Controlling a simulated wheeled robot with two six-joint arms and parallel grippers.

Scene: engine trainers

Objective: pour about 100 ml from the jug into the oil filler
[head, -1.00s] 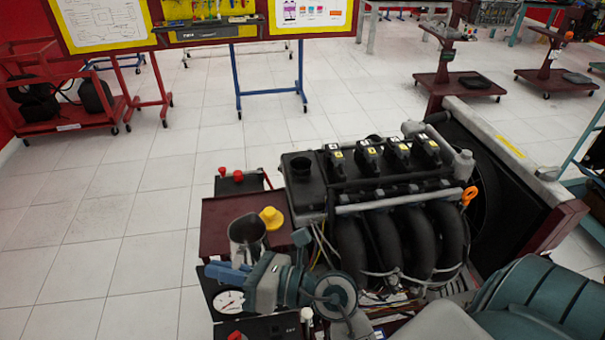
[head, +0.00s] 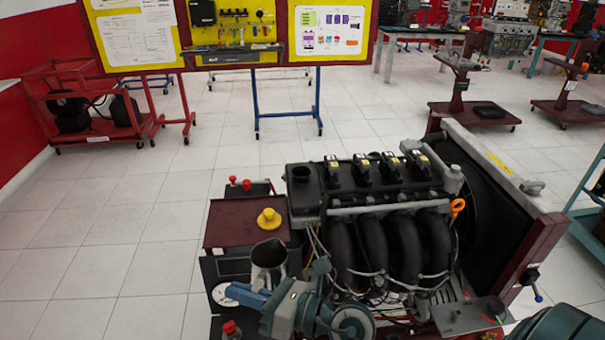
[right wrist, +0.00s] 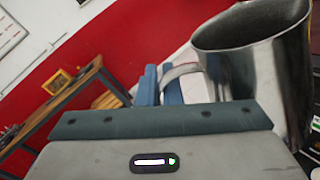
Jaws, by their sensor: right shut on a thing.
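A shiny metal jug (head: 268,262) stands out in front of the dark red tray, left of the engine (head: 385,230). It looks close to upright, and its contents are not visible. My right gripper (head: 248,292) is shut on the jug's handle; in the right wrist view its blue fingers (right wrist: 160,88) close around the handle beside the jug body (right wrist: 262,65). A black round opening (head: 300,172), which looks like the oil filler, is at the engine's back left, farther back and right of the jug. My left gripper is not in view.
A yellow cap (head: 269,218) sits on the dark red tray (head: 228,225), just behind the jug. Red knobs (head: 246,184) stand behind the tray. Black intake pipes (head: 390,250) and loose wires fill the engine's front. The tiled floor (head: 110,230) at left is clear.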

